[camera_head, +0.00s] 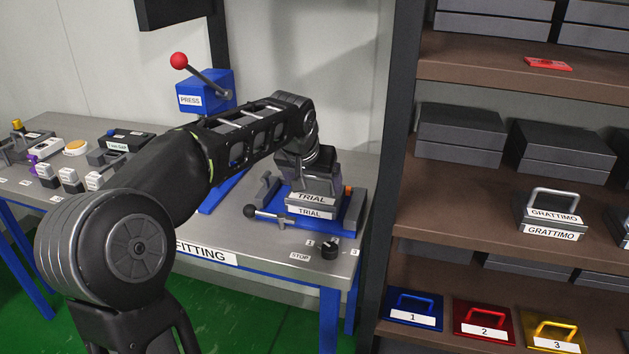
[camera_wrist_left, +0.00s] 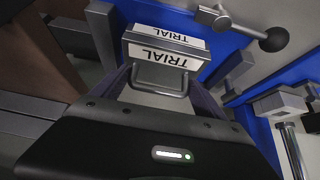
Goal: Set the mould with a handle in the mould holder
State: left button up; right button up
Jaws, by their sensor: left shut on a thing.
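The grey mould (camera_head: 310,205) with a handle and two white TRIAL labels is at the blue mould holder (camera_head: 351,208) on the bench. My left gripper (camera_head: 310,172) is above it, pointing down. In the left wrist view the mould (camera_wrist_left: 165,49) and its metal handle (camera_wrist_left: 160,84) are between the fingers of my left gripper (camera_wrist_left: 160,92), which is shut on the handle. The mould looks level between the holder's grey side blocks. I cannot tell whether it rests fully on the base. My right gripper is not in view.
The holder's lever with a black ball (camera_head: 249,211) stands at its left front. A blue press (camera_head: 205,92) with a red-knobbed lever is behind. A black knob (camera_head: 330,250) is at the bench's front. At right, shelves hold a GRATTIMO mould (camera_head: 552,216) and numbered coloured plates.

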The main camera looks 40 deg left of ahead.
pick_arm(q)
jog(key=shift+f+b, duration=0.25)
jog(key=shift+b, duration=0.05)
dwell(0.5)
jog(key=o, duration=1.8)
jog(key=shift+o, duration=0.8)
jog(key=shift+f, duration=0.2)
jog(key=v, duration=0.8)
jog(key=shift+p, duration=0.3)
